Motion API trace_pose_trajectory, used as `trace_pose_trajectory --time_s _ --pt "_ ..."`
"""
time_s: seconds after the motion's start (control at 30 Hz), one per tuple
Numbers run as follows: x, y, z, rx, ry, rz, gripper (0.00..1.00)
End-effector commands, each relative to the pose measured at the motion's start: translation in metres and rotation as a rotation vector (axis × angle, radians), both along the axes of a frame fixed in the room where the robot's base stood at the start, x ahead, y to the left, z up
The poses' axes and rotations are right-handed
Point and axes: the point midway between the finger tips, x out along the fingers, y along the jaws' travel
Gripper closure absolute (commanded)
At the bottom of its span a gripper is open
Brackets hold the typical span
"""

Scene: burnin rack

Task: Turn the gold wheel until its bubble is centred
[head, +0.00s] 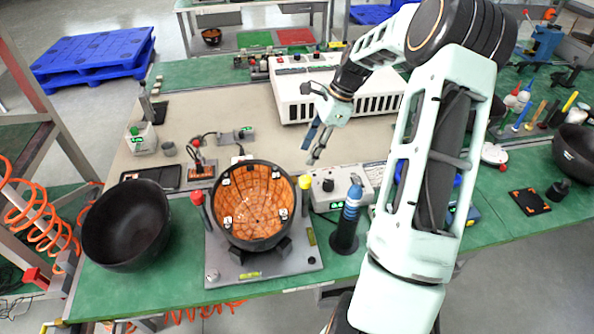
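A grey levelling plate (221,262) lies near the table's front edge. It carries a black bowl (252,243) with an orange-gold gridded inside (256,203). A red-topped post (197,198) stands at its left and a yellow-topped post (305,184) at its right; I cannot tell whether the yellow one is the gold wheel. A yellow-green vial (250,275) lies on the plate's front, another (311,237) on its right; their bubbles are too small to make out. My gripper (312,154) hangs above and behind the plate's right side, apart from it, open and empty.
A grey control box (327,201) and a blue-topped bottle (352,205) in a black holder stand right of the plate. A black bowl (126,225) is at left. A white vented unit (295,102) stands behind. The beige mat (255,125) has clear room.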

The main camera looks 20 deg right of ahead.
Motion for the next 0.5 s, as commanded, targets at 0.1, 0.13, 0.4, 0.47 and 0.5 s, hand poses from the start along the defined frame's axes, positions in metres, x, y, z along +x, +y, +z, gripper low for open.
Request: trace_pose_trajectory --time_s 0.1,0.13,0.4,0.47,0.5 --pt "0.001 0.006 -0.014 0.002 0.001 0.002 0.61" --pt "0.001 0.009 -0.019 0.002 0.001 0.002 0.61" --pt "0.005 0.028 -0.066 0.002 0.001 0.0 0.61" --pt "0.006 0.032 -0.075 0.002 0.001 0.0 0.61" --pt "0.007 0.033 -0.08 0.001 -0.001 0.001 0.61"
